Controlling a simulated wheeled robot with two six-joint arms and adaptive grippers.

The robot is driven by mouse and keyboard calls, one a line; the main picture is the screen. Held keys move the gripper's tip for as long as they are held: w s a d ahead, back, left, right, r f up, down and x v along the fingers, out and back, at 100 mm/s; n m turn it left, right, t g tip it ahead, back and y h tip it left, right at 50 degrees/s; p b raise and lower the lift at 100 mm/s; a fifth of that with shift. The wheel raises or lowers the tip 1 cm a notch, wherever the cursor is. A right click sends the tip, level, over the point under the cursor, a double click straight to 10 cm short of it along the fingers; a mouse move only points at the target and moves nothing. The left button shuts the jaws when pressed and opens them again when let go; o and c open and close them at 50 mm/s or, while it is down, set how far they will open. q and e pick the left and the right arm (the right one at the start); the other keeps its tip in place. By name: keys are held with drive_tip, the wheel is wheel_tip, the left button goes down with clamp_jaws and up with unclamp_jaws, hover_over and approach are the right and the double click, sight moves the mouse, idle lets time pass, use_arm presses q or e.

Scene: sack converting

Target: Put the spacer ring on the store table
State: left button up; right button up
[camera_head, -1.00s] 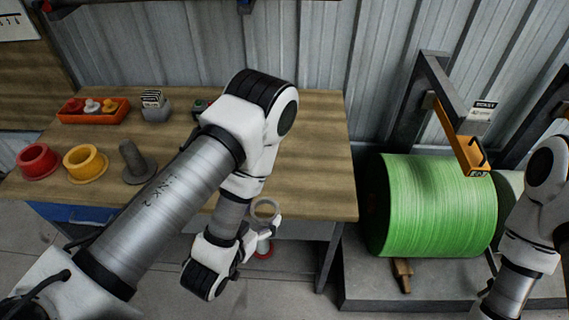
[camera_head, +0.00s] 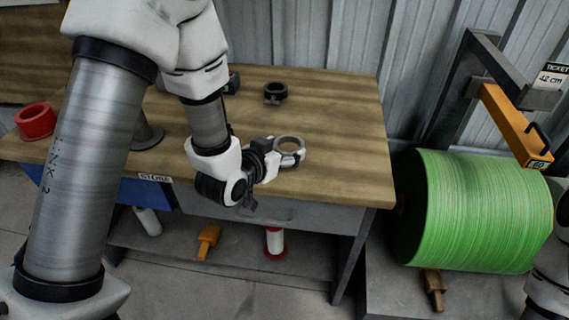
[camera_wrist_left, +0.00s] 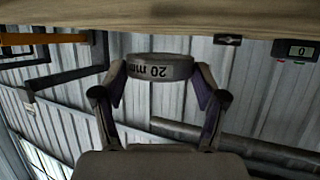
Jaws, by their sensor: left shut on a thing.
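The spacer ring is a grey ring (camera_head: 289,138), marked "20 mm" in the left wrist view (camera_wrist_left: 158,70). My left gripper (camera_head: 279,155) is shut on it, with one finger on each side of it in the wrist view. In the head view the ring shows against the front part of the wooden top of the store table (camera_head: 335,135), which has a "STORE" label on its front edge. The ring looks held up, clear of the wood; its exact height is hard to tell. My right gripper is out of view.
A small dark ring-shaped thing (camera_head: 275,98) stands further back on the table. A red flanged ring (camera_head: 36,122) and a partly hidden grey post (camera_head: 148,133) are at the left. A green roll (camera_head: 475,210) stands right of the table. The right part of the top is clear.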

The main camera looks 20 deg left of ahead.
sight(288, 138)
use_arm(q)
drive_tip(key=w, duration=0.1)
drive_tip(key=w+a, duration=0.1)
drive_tip(key=w, duration=0.1)
drive_tip(key=shift+a, duration=0.1)
wheel_tip(288, 138, down, 4)
drive_tip(key=shift+w+r, duration=0.1)
drive_tip(key=shift+r, duration=0.15)
drive_tip(key=shift+w+f, duration=0.1)
drive_tip(key=shift+w, duration=0.05)
drive_tip(key=shift+f+b, duration=0.15)
drive_tip(key=shift+b, duration=0.15)
drive_tip(key=o, duration=1.4)
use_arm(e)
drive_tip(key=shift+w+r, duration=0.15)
